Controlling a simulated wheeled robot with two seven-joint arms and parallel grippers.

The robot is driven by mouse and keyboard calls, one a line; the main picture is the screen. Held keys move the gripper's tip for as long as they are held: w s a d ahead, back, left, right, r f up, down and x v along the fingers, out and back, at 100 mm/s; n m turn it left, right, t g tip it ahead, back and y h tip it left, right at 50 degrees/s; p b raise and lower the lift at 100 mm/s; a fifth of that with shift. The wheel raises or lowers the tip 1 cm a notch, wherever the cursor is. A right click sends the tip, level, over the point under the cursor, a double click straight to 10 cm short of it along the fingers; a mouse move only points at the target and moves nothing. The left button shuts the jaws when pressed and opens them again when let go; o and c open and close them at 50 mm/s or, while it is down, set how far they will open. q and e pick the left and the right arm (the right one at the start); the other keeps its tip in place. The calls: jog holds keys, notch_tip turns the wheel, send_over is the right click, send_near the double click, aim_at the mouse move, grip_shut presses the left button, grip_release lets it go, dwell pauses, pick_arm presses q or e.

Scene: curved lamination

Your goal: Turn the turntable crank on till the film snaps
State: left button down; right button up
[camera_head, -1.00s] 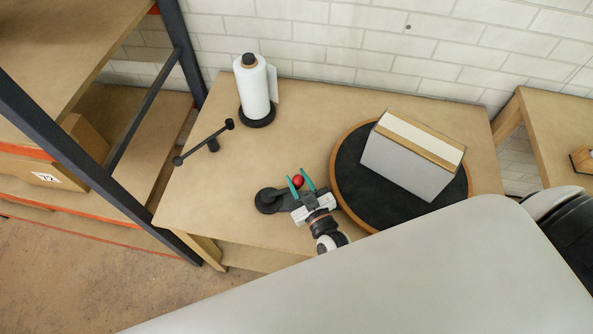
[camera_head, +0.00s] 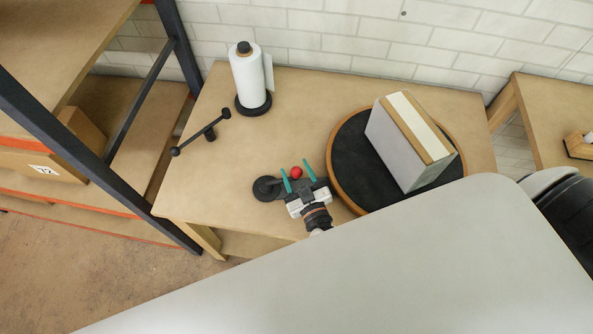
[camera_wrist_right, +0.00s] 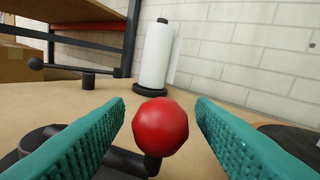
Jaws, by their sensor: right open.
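The turntable (camera_head: 346,181) is a round black disc with a wooden rim on the table. A grey block with a cream and tan top (camera_head: 398,148) stands on it. The crank (camera_head: 265,189) has a black round base left of the turntable and a red knob (camera_head: 296,172), which also shows in the right wrist view (camera_wrist_right: 160,127). My right gripper (camera_head: 298,171) is open, its teal fingers on either side of the red knob, with gaps visible in the wrist view. The film roll (camera_head: 248,80) stands upright on a black base at the back left. My left gripper is not in view.
A black bar with round ends (camera_head: 201,133) stands on a post on the table (camera_head: 300,105). A shelf rack (camera_head: 130,120) with a box is at the left. A brick wall (camera_head: 330,40) is behind. Another table (camera_head: 545,110) is at the right.

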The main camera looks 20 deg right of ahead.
jog(key=s+b, duration=0.1)
jog(key=s, duration=0.9)
jog(key=shift+s+a+f+b, duration=0.15)
jog(key=shift+s+b, duration=0.15)
jog(key=shift+b, duration=0.05)
jog(key=shift+s, duration=0.5)
